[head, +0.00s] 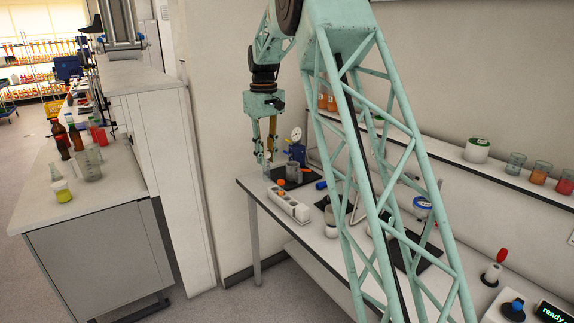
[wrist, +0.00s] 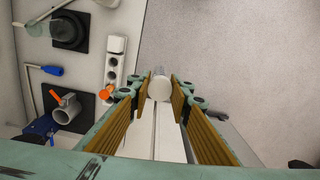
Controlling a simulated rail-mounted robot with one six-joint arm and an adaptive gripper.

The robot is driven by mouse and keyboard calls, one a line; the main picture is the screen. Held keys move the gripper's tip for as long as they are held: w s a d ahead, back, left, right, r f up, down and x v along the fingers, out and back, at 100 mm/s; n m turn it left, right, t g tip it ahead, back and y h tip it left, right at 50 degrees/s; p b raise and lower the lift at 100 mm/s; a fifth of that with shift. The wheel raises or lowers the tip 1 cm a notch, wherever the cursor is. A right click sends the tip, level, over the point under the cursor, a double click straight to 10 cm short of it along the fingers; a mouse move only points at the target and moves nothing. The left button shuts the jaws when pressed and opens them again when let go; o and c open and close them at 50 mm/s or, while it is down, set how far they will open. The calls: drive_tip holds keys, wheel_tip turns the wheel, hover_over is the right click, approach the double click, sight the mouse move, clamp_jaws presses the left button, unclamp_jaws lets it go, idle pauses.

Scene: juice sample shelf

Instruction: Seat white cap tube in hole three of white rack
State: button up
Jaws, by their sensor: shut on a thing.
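The white rack (head: 290,207) is a narrow block with a row of holes at the left end of the bench in the head view.
A grey clamp-like fixture (wrist: 67,110) on a dark mat and a blue-handled tool (wrist: 53,70) lie left of the rack. A dark stand (wrist: 70,32) is farther off. Open floor (wrist: 230,60) lies to the right. A shelf (head: 510,181) with beakers runs along the wall.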

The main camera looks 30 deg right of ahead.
drive_tip(key=w+d+f+n+p, duration=0.4)
drive_tip(key=w+d+f+p, duration=0.7)
drive_tip(key=d+f, duration=0.3)
drive_tip(key=shift+w+d+f, duration=0.15)
drive_tip(key=shift+w+d, duration=0.15)
drive_tip(key=shift+w, duration=0.6)
drive_tip(key=shift+f, duration=0.2)
wheel_tip(320, 180, down, 4)
drive_tip(key=shift+f+b, duration=0.1)
drive_tip(key=shift+b, duration=0.5)
drive_tip(key=shift+f+b, duration=1)
drive_tip(key=shift+f, duration=0.55)
idle(3.1)
